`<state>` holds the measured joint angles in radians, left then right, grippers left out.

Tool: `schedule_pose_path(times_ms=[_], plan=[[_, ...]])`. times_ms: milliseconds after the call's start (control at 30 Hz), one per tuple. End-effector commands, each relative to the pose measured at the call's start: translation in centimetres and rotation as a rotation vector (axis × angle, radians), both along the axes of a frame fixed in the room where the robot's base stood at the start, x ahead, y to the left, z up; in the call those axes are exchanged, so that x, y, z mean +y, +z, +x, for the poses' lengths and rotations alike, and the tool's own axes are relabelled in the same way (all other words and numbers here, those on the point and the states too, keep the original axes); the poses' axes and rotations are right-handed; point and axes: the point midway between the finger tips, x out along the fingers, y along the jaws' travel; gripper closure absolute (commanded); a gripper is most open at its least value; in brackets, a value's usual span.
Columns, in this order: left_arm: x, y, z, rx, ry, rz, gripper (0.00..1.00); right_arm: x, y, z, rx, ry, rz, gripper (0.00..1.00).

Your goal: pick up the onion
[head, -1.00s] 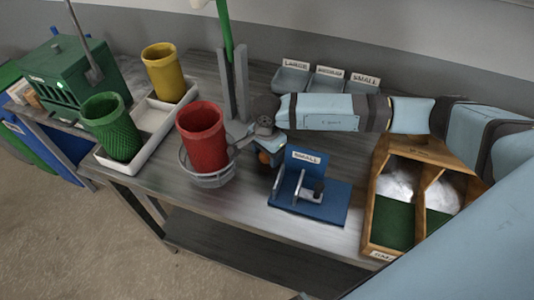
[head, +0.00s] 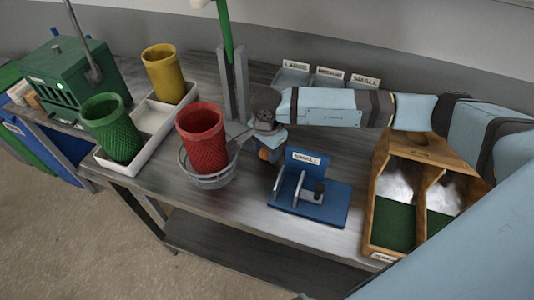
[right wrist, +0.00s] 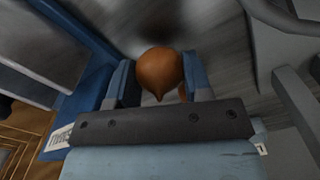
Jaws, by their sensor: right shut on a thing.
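The onion (right wrist: 159,72) is round and orange-brown with a pointed tip. In the right wrist view it sits between the two blue-grey fingers of my right gripper (right wrist: 160,84), which is shut on it. In the head view a small part of the onion (head: 264,154) shows below my right gripper (head: 267,146), just behind the blue stand labelled SMALL. Most of the onion is hidden there by the gripper. I cannot tell whether it touches the table. My left gripper is not in view.
The blue SMALL stand (head: 333,205) is close in front of the gripper. A red mesh cup (head: 202,138) in a wire holder stands to its left. A wooden divided box (head: 371,212) is at right, and labelled trays (head: 292,78) are behind. Bare table lies left of the stand.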

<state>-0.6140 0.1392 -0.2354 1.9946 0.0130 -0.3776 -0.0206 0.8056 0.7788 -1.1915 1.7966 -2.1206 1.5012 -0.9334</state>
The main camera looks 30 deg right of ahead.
Motion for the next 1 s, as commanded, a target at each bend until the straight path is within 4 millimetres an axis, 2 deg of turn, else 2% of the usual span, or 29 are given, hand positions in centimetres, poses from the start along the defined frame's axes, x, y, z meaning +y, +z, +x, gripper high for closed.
schedule_pose_path(times_ms=[700, 833, 1000], plan=[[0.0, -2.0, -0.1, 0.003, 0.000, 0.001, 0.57, 0.0, 14.9, 0.1, -0.004, 0.002, 0.000, 0.77], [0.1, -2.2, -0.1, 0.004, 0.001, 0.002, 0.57, 0.0, 16.6, 0.1, -0.003, 0.001, 0.001, 0.77], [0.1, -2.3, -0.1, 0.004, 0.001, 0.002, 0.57, 0.0, 17.7, 0.0, -0.001, 0.001, -0.001, 0.77]])
